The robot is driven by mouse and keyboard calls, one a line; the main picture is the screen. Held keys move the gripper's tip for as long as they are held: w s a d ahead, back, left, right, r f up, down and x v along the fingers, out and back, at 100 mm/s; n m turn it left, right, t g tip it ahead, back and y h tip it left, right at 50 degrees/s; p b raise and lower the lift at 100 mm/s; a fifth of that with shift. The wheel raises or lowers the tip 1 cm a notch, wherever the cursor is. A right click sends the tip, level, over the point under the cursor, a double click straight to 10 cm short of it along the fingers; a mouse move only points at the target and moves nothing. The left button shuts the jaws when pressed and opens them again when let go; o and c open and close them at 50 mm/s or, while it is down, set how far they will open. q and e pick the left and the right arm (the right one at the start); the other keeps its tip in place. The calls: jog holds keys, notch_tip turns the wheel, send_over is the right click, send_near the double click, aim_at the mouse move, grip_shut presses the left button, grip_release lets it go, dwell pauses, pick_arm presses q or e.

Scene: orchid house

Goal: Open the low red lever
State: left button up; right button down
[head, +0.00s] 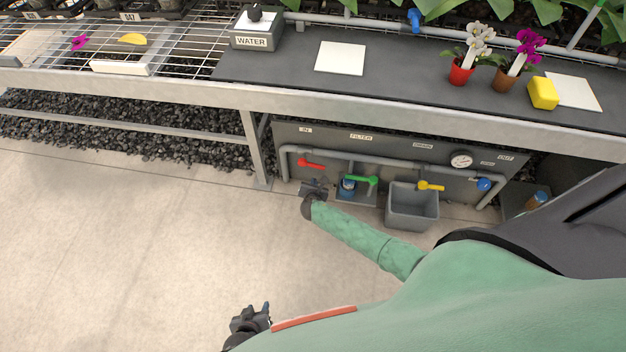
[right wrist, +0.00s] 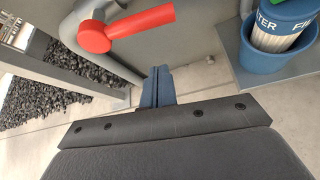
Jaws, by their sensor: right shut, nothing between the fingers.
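The red lever (head: 311,163) sits on the grey pipe of the low panel under the bench, below the IN label. In the right wrist view the red lever (right wrist: 125,27) is at the top, with a round hub at its left end and its handle reaching right, slightly upward. My right gripper (head: 314,187) is just below the lever in the head view. In the right wrist view its fingertips (right wrist: 158,84) are together and empty, apart from the lever. My left gripper (head: 252,316) is low over the floor, far from the panel; its finger gap is unclear.
Right of the red lever are a green lever (head: 361,180), a blue filter cup (right wrist: 276,45), a grey bin (head: 412,208), a yellow lever (head: 431,186) and a gauge (head: 461,160). A bench leg (head: 256,150) stands left. The floor in front is clear.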

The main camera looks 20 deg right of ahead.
jog(key=v, duration=0.6)
jog(key=shift+s+a+r+p, duration=0.2)
jog(key=shift+s+a+p, duration=0.05)
jog(key=shift+p, duration=0.2)
